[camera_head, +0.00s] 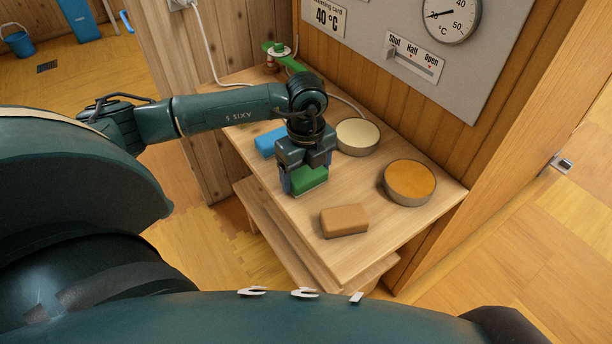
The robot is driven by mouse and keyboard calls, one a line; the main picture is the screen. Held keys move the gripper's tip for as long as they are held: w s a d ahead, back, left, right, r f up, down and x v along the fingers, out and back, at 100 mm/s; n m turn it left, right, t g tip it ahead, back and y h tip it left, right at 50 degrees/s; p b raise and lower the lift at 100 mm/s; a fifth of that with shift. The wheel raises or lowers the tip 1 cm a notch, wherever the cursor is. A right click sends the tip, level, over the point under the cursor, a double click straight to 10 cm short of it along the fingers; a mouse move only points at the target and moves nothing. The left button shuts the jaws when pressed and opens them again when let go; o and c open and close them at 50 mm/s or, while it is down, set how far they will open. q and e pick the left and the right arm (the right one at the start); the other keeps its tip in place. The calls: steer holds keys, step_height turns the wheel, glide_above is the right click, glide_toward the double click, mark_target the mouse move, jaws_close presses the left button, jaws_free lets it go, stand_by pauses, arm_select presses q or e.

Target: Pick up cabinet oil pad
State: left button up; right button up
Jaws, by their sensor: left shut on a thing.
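My left gripper (305,180) points down over the small wooden table and is shut on a green pad (309,181). The pad is at or just above the tabletop; I cannot tell whether it touches. A blue pad (269,142) lies behind and to the left of it, partly hidden by my arm. A tan-brown pad (344,220) lies nearer the front edge. No label shows which pad is the cabinet oil one. My right gripper is not in view.
On the wooden table (262,191) stand a round tin of cream-coloured stuff (357,137) and a tin of orange stuff (409,182). A green-handled item (284,57) stands at the back left. A grey panel with a dial (449,14) and slider (414,57) is on the wall behind.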

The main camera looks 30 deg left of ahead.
mark_target(306, 172)
arm_select(q)
steer(key=shift+c, duration=1)
step_height(306, 172, up, 9)
steer(key=shift+r+p, duration=0.1)
steer(key=shift+p, duration=0.35)
steer(key=shift+r, duration=0.45)
steer(key=o, duration=0.4)
steer(key=shift+c, duration=1.4)
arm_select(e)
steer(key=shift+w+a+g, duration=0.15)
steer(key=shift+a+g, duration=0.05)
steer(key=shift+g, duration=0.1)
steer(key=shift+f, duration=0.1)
